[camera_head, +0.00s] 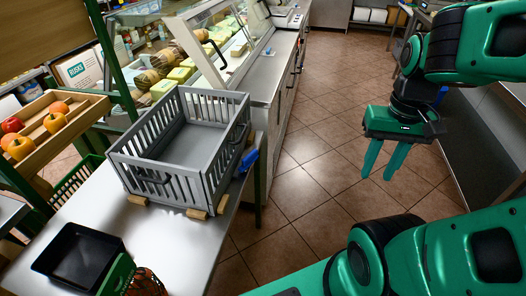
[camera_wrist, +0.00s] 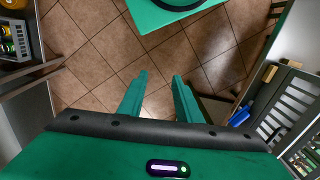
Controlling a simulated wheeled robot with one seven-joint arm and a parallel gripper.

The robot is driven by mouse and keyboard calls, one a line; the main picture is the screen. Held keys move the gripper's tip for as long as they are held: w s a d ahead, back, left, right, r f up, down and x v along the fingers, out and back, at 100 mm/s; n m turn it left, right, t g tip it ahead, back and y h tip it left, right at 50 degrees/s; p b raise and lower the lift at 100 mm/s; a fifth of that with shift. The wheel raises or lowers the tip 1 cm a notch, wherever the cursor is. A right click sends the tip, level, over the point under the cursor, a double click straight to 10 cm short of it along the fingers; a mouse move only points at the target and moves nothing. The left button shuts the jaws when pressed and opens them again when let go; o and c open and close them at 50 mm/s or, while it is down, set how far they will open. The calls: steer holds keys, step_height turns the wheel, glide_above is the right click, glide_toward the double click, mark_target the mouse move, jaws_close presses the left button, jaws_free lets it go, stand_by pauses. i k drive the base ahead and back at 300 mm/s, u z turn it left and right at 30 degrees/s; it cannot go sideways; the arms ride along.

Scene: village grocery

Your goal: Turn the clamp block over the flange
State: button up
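A grey slatted crate (camera_head: 183,178) stands on the steel table at left. Small tan blocks sit at its foot: one at the front left (camera_head: 137,200), one at the front corner (camera_head: 197,213) and one on the right side (camera_head: 223,204). I cannot tell for sure which is the clamp block, and the flange is not clear at this size. My gripper (camera_head: 377,176) hangs over the tiled floor, well right of the crate, fingers down, open and empty. In the wrist view its fingers (camera_wrist: 159,78) are apart with only floor between them. The crate shows at the right there (camera_wrist: 262,92).
The steel table (camera_head: 185,250) also bears a black tray (camera_head: 70,258) at the front left. A blue item (camera_head: 248,160) is at the table's right edge. A glass display counter (camera_head: 262,75) stands behind. Fruit lies in a wooden tray (camera_head: 75,128). The tiled floor between is clear.

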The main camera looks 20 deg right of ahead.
mark_target(251, 157)
steer(key=k, duration=0.95)
steer(key=z, duration=1.45)
steer(key=i, duration=1.3)
steer(key=u, duration=1.05)
